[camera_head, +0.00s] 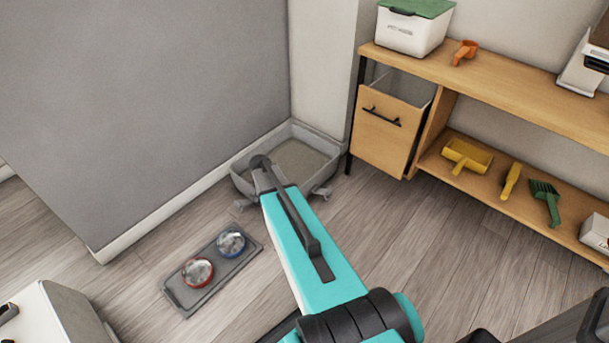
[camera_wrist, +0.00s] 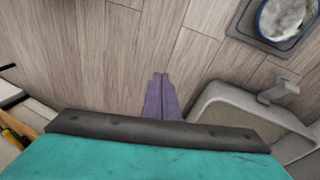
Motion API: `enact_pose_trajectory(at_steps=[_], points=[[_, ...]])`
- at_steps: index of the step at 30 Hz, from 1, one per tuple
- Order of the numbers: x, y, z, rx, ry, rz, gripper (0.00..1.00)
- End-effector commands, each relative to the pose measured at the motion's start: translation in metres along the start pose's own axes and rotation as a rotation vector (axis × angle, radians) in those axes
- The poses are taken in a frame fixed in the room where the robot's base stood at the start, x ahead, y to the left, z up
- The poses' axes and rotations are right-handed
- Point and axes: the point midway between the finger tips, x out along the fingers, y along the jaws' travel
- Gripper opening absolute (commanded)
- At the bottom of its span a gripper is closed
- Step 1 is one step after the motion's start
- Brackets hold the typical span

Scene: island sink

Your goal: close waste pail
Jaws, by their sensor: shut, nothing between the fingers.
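The waste pail (camera_head: 386,135) is a pull-out bin with a wooden front and a black bar handle (camera_head: 381,116), at the left end of the wooden shelf unit in the head view. It stands open: its front is out from the unit and the pale inside shows above it. My gripper (camera_wrist: 162,76) shows in the wrist view as two purple fingers pressed together, empty, over bare floor. I cannot make out its fingers in the head view, where my teal arm reaches up the middle, left of the pail. The wrist view does not clearly show the pail.
A grey litter tray (camera_head: 325,190) sits by the wall, left of the pail. A mat (camera_head: 215,275) with two bowls lies on the floor. A green-lidded white box (camera_head: 410,32) is on the shelf top, tools below. The floor (camera_head: 430,240) before the shelf is clear.

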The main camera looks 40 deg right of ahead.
Motion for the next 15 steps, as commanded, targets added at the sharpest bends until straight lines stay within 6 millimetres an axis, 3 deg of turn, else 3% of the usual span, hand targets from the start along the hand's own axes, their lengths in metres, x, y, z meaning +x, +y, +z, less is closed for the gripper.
enact_pose_trajectory(at_steps=[1, 3, 8, 15], points=[[0.010, 0.003, 0.028, -0.079, -0.017, 0.002, 0.00], [0.023, 0.004, 0.059, -0.184, -0.041, 0.001, 0.00], [0.050, 0.015, 0.128, -0.424, -0.096, -0.005, 0.00], [0.084, 0.046, 0.224, -0.771, -0.178, -0.020, 0.00]])
